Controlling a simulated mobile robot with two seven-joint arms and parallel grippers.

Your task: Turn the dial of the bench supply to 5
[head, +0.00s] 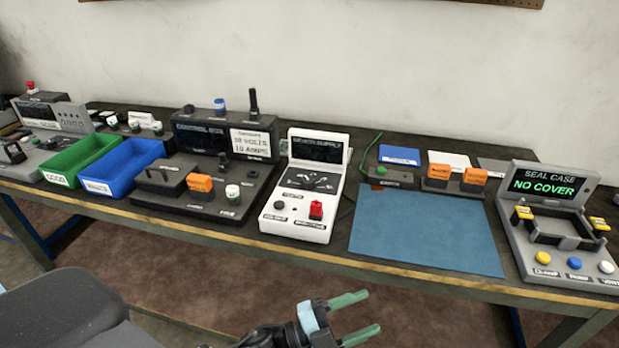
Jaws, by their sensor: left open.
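The bench supply (282,212) is a white, upright-backed unit in the middle of the bench, with a dark display (316,150) at its top. Its dark dial (309,181) sits on the sloping face; the pointer setting is too small to read. A red switch (316,210) and a dark round knob (280,205) are below the dial. My left gripper (371,311) is open and empty, with two green fingers apart. It is in front of the bench edge, below and right of the supply in the picture, touching nothing. My right gripper is not in view.
A bare blue mat (425,230) lies to the right. A grey seal case station (550,225) reads "NO COVER".

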